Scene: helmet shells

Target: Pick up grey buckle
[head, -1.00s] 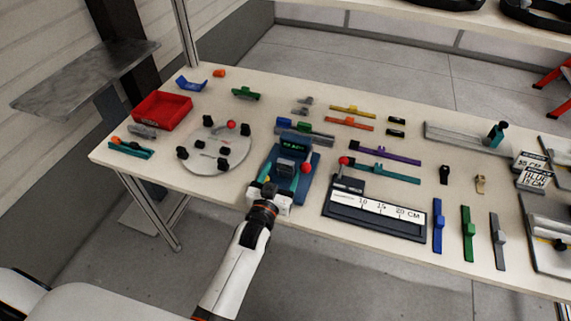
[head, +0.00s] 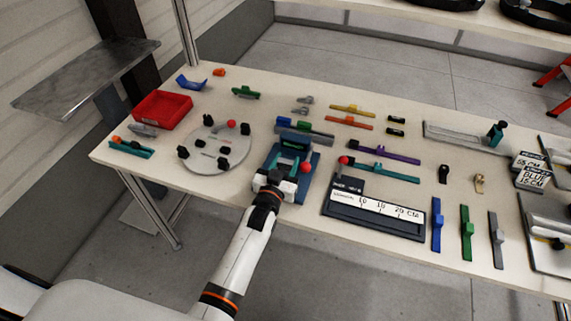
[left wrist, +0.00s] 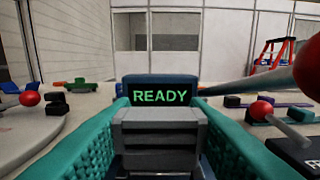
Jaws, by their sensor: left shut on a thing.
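The grey buckle (left wrist: 160,137) shows as a stepped grey block in the left wrist view, between the teal fingers of my left gripper (left wrist: 160,112). The gripper is shut on it. Behind it stands the blue device with a green READY display (left wrist: 160,95). In the head view my left gripper (head: 288,167) is low over this blue device (head: 304,187) at the table's front edge and mostly hides the buckle. I cannot tell whether the buckle still touches the device. My right gripper is not in view.
A red knob (head: 306,167) sits on the device's right side. A round grey plate with black blocks (head: 205,165) lies to the left, a dark ruler fixture (head: 375,226) to the right. A red bin (head: 163,110) is farther left. Coloured straps lie behind and right.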

